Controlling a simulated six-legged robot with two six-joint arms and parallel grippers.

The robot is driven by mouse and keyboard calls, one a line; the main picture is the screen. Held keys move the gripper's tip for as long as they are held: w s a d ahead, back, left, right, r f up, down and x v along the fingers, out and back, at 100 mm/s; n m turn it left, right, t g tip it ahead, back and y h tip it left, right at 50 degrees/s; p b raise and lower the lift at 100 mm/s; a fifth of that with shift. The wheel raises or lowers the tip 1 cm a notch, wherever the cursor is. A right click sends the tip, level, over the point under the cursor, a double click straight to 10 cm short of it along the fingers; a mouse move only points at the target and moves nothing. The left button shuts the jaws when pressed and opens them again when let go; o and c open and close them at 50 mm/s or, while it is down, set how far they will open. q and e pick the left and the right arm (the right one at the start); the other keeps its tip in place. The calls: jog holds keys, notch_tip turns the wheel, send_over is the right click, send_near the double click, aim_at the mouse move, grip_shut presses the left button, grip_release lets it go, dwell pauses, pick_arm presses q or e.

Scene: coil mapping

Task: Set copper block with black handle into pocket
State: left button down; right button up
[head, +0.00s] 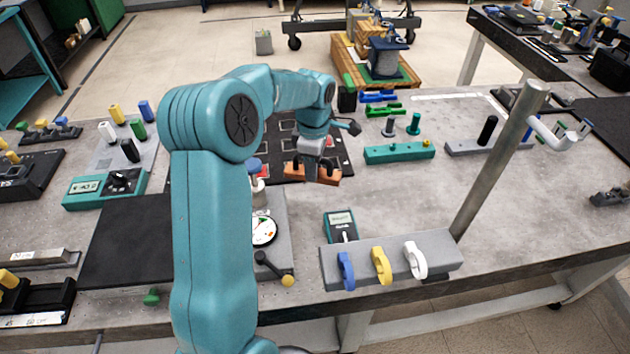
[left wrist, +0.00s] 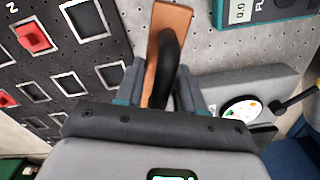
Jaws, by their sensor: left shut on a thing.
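The copper block (head: 330,179) is an orange-brown bar with an arched black handle (left wrist: 168,62). My left gripper (head: 312,167) is shut on it, with a finger on each side of the handle. The block (left wrist: 172,20) also shows in the left wrist view, partly hidden by the handle and the gripper. The pocket board (head: 340,150) is a black panel with white-outlined pockets, partly behind my left arm. In the left wrist view the board (left wrist: 128,48) lies left of the block, which is by its edge. I cannot tell how high the block is.
A red block (left wrist: 35,37) sits on the board. A meter (head: 341,226) and a grey rack with blue, yellow and white handles (head: 440,250) stand nearer. A teal block (head: 398,152) lies right of the board. A steel post (head: 500,160) rises at right. Table between is clear.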

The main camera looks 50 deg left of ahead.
pick_arm(q)
jog(key=shift+w+a+f, duration=0.1)
jog(key=shift+w+f, duration=0.05)
jog(key=shift+f, duration=0.4)
jog(key=shift+w+a+f, duration=0.1)
jog(key=shift+f, duration=0.45)
notch_tip(320, 180, down, 4)
jog(key=shift+f, duration=0.1)
jog(key=shift+s+d, duration=0.15)
jog(key=c, duration=0.7)
grip_release()
jog(key=shift+f, duration=0.1)
